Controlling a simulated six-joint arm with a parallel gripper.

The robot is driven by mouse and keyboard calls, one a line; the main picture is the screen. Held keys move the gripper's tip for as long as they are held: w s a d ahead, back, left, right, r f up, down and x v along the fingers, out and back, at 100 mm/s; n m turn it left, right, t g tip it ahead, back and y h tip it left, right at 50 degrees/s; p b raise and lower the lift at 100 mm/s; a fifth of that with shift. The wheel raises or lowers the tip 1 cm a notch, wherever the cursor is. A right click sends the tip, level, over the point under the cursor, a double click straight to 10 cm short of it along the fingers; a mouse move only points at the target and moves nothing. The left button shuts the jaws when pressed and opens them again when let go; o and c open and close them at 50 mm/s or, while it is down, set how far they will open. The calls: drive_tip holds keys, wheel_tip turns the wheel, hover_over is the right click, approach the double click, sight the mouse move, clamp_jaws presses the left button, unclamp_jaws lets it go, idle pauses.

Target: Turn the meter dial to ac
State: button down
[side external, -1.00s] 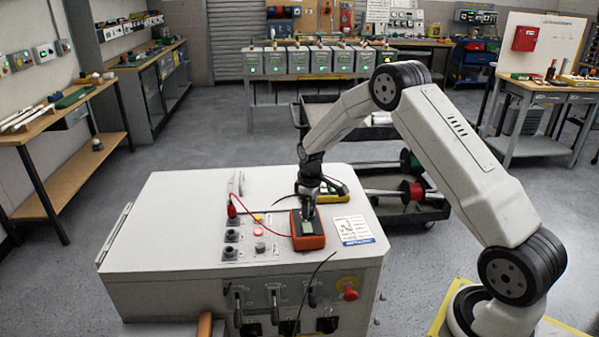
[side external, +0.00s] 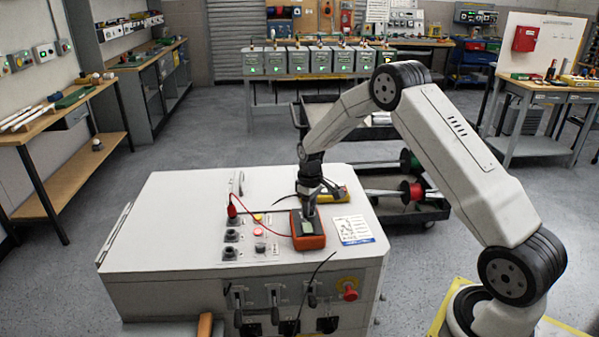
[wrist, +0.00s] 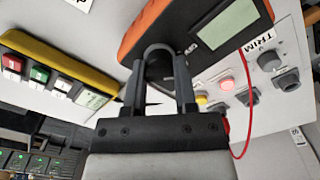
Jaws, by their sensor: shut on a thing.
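The orange meter (side external: 308,242) lies on top of the white cabinet (side external: 180,215), near its right end. In the wrist view the meter (wrist: 150,22) fills the top, with its grey-green display (wrist: 222,24) at right. My gripper (side external: 308,211) points down onto the meter. In the wrist view my gripper (wrist: 158,62) has a finger on each side of the dark round dial (wrist: 158,56) and is shut on it.
A yellow-edged device (side external: 336,194) with buttons lies just behind the meter; it also shows in the wrist view (wrist: 62,58). A red lead (side external: 260,203) runs from the meter to the panel at left. Panel knobs (side external: 231,236) stand left of the meter. A label (side external: 354,230) lies at right.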

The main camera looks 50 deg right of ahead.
drive_tip(key=m, duration=0.5)
drive_tip(key=shift+m, duration=0.3)
drive_tip(key=shift+s, duration=0.1)
drive_tip(key=shift+c, duration=2)
unclamp_jaws()
drive_tip(key=shift+r, duration=3.9)
